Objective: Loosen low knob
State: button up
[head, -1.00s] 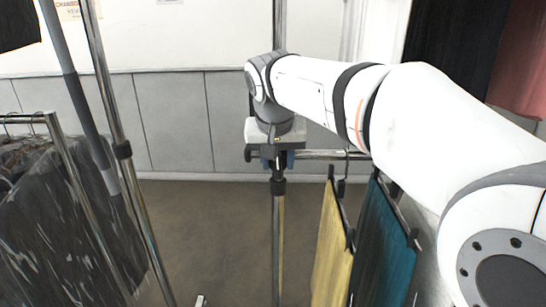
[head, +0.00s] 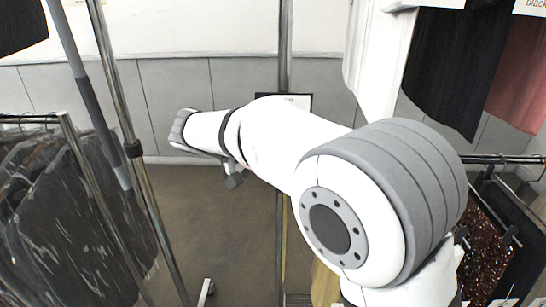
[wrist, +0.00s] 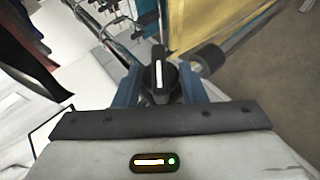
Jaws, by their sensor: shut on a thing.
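In the wrist view a black knob (wrist: 159,58) with a white stripe along it sits between the two blue fingers of my gripper (wrist: 160,86). The fingers are shut on its sides, and the stripe points nearly straight up the picture. In the head view my arm covers the knob and most of my gripper; only a small dark part shows under the wrist. The chrome upright (head: 284,50) in the middle is partly hidden behind my arm.
Dark garments in clear covers (head: 70,215) hang on a rail at the left, beside chrome poles (head: 118,110). A sequinned brown garment (head: 486,245) and black garments hang at the right. Brown floor (head: 200,220) is open between them.

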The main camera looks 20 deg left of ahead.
jog(key=t+h, duration=0.1)
jog(key=h, duration=0.1)
jog(key=n+t+h, duration=0.1)
jog(key=shift+s+a+f+h+p, duration=0.1)
jog(key=shift+a+f+h+p, duration=0.1)
jog(key=shift+f+h+p, duration=0.15)
jog(key=shift+f+n+t+h, duration=0.2)
jog(key=shift+n+t+h, duration=0.4)
jog(key=shift+h, duration=0.55)
jog(key=o, duration=1)
jog(key=shift+c, duration=0.2)
jog(key=v, duration=0.7)
jog(key=shift+s+a, duration=0.25)
jog(key=shift+a, duration=0.05)
jog(key=shift+f, duration=0.15)
